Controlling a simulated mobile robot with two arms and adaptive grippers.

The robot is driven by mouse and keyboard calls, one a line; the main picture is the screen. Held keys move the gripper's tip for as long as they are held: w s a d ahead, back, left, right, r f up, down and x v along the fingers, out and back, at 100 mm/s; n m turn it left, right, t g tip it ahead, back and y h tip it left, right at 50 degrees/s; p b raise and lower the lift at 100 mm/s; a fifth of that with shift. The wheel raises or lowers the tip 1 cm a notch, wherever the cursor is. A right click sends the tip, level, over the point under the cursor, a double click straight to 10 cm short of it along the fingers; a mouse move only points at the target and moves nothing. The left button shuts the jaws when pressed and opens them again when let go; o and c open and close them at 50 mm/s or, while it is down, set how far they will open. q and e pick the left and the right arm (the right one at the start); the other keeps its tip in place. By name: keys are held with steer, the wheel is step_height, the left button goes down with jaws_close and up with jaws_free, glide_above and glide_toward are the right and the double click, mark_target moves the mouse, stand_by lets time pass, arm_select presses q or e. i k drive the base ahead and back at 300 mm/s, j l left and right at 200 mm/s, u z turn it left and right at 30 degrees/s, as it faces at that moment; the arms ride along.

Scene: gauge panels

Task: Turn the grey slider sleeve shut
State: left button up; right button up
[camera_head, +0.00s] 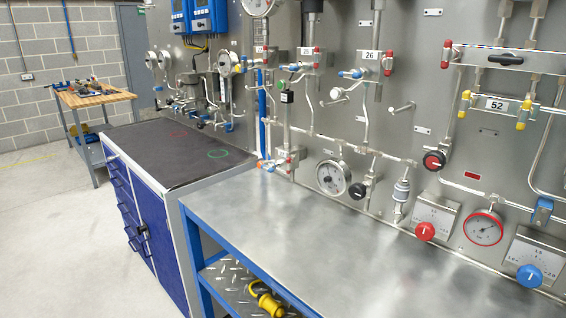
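A small grey, sleeve-like cylinder (401,190) sits upright on a thin vertical pipe at the lower middle of the steel panel (440,105). It looks like the grey slider sleeve, but it is too small to tell whether it is open or shut. A black knob (357,191) is to its left, next to a round gauge (333,177). Neither of my grippers is in view, and nothing touches the sleeve.
A bare steel bench (330,255) runs below the panel. A blue cabinet (145,220) with a dark top adjoins it on the left. A red knob (425,231) and a blue knob (529,276) stick out at lower right. A wooden-topped table (95,98) stands far left. Floor is clear left.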

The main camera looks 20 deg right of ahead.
mark_target(401, 193)
steer(key=z, duration=1.35)
